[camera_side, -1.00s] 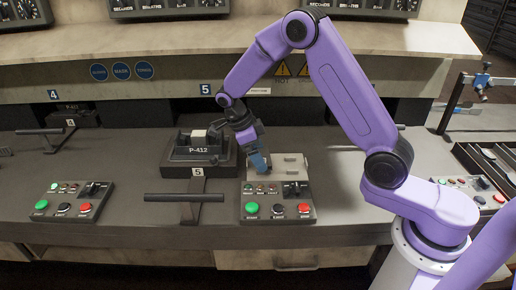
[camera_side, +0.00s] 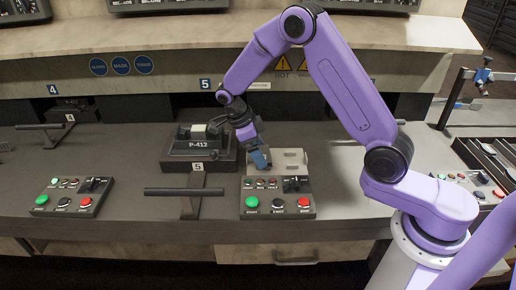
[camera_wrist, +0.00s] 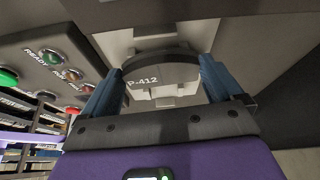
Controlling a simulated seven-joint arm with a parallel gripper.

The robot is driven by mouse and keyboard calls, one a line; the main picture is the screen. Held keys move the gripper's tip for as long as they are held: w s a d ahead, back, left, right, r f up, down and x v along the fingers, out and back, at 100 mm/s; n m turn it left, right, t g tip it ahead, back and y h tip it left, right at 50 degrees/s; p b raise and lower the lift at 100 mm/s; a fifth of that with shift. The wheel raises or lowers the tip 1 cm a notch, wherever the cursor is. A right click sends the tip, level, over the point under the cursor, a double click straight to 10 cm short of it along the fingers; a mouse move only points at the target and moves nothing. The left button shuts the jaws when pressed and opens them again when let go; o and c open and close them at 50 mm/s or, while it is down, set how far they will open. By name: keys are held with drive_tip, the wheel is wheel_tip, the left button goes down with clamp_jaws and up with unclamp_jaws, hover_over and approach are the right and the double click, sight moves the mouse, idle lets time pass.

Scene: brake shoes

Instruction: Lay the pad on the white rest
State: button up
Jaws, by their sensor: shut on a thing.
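The pad (camera_wrist: 160,72), a dark curved piece marked P-412, is between the two blue fingers of my gripper (camera_wrist: 160,88) in the wrist view. My gripper is shut on it. The pale white rest (camera_wrist: 162,28) shows behind and around the pad; I cannot tell whether they touch. In the side view, my gripper (camera_side: 259,160) points down at the left part of the white rest (camera_side: 291,160), behind a button panel. The pad cannot be made out in the side view.
A dark fixture marked P-412 (camera_side: 198,147) with a pale block on top stands left of my gripper. A button panel (camera_side: 278,201) is just in front of the rest. A dark bar handle (camera_side: 184,191) stands to its left.

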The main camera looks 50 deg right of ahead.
drive_tip(key=o, duration=0.9)
drive_tip(key=v, duration=1.7)
drive_tip(key=s+a+n+t+y, duration=0.2)
drive_tip(key=s+a+n+t, duration=0.15)
drive_tip(key=s+n, duration=1.5)
drive_tip(key=s+d+f+n+y, duration=0.1)
drive_tip(key=s+d+f+n, duration=0.1)
drive_tip(key=s+n, duration=0.6)
drive_tip(key=s+d+f+n+y, duration=0.1)
drive_tip(key=s+d+n, duration=0.3)
drive_tip(key=s+n, duration=0.4)
drive_tip(key=n, duration=0.4)
drive_tip(key=shift+s+f, duration=0.4)
